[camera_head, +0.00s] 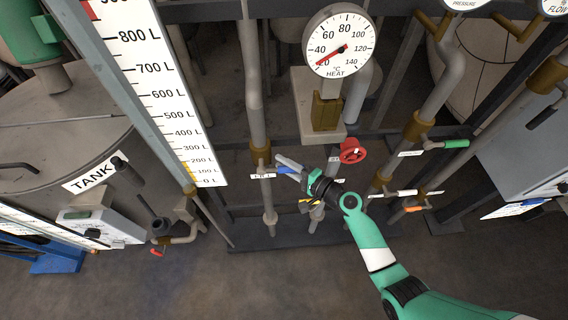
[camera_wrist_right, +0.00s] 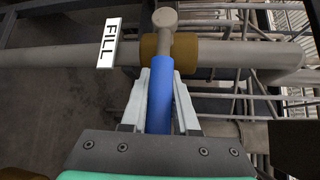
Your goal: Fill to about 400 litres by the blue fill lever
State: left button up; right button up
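The blue fill lever (camera_head: 285,170) sits on a brass valve on a vertical pipe, beside a small label (camera_head: 263,176). In the right wrist view the blue lever (camera_wrist_right: 185,108) lies between the pale fingers, close against both, and the FILL label (camera_wrist_right: 110,43) is readable. My right gripper (camera_head: 290,164) appears shut on the lever; the fingers also show in the wrist view (camera_wrist_right: 168,100). The litre scale (camera_head: 160,95) runs from 0 to above 800 L. Yellow shows at its left edge near the bottom. My left gripper is not in view.
A heat dial (camera_head: 338,45) reads about 20. A red handwheel (camera_head: 352,151), a green-handled lever (camera_head: 456,143) and an orange-tipped lever (camera_head: 413,208) are to the right. The tank (camera_head: 60,130) fills the left. Bare floor lies in front.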

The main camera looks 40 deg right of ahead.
grip_shut()
dwell(1.0)
